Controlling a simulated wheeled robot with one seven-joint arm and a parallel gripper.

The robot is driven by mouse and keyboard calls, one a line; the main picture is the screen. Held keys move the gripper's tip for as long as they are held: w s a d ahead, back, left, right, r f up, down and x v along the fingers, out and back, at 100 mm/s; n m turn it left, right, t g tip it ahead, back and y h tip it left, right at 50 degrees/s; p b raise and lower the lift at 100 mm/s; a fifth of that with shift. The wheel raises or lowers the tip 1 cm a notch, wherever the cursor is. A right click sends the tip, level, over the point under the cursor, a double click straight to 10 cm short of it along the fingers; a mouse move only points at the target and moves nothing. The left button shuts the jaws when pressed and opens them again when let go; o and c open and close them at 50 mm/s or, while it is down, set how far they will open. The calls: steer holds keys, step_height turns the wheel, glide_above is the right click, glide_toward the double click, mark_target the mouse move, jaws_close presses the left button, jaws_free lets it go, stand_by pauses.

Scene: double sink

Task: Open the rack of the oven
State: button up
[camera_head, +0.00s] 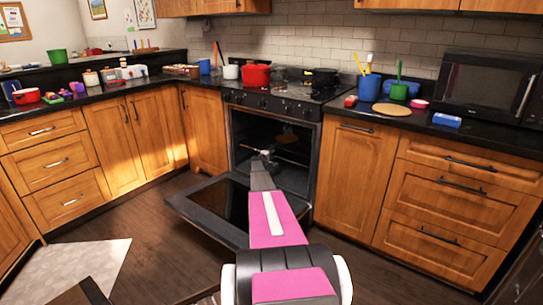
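The oven (274,101) stands in the counter run with its door (212,207) folded down and open. The dark cavity shows, with a rack (290,149) inside and a round tan item on it. My arm reaches forward from the bottom of the view to the oven opening. My gripper (265,156) is small at the arm's far end, at the front of the cavity by the rack. I cannot tell whether it touches the rack or how its fingers are set. My arm hides part of the door and the lower cavity.
Wooden cabinets (345,175) flank the oven on both sides. A red pot (256,75) and a dark pan (321,76) sit on the stovetop. A microwave (487,86) stands on the right counter. A pale rug (72,271) lies at lower left, and dark floor is clear around it.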

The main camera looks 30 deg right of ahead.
jaws_close()
steer(key=v, duration=2.5)
steer(key=shift+a, duration=0.1)
jaws_free()
steer(key=v, duration=1)
steer(key=shift+s+a, duration=0.2)
steer(key=shift+a, duration=0.1)
